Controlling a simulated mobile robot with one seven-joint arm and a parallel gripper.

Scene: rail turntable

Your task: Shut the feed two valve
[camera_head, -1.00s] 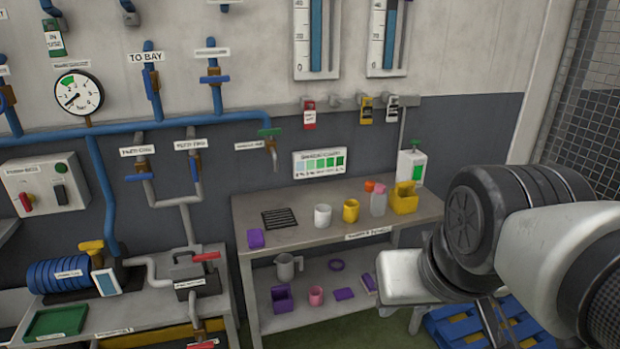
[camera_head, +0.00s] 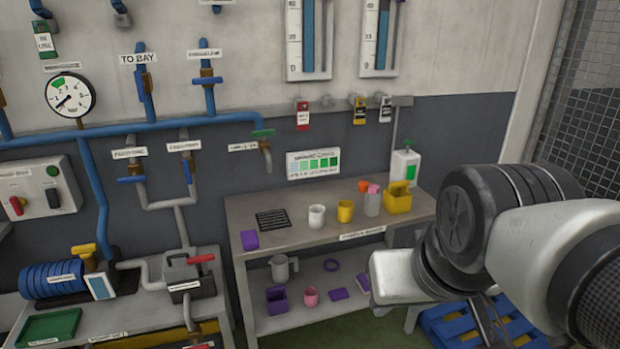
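The feed two valve (camera_head: 189,168) is on the wall, on the drop pipe under a small white label (camera_head: 184,146) whose print is blurred. Its blue handle hangs down in line with the pipe. To its left, the neighbouring feed valve (camera_head: 131,179) has its blue handle across its pipe. My arm fills the right side, far from both valves. Two thin dark parts under it look like my gripper (camera_head: 490,320), low over the blue pallet. They are small and partly hidden, so I cannot tell whether it is open or shut.
A bench (camera_head: 240,212) with cups, bottles and a yellow container stands right of the valve, against the wall. A lower bench (camera_head: 130,318) with a blue coil and a red-handled device stands below the valve. A blue pallet (camera_head: 450,325) lies under my arm.

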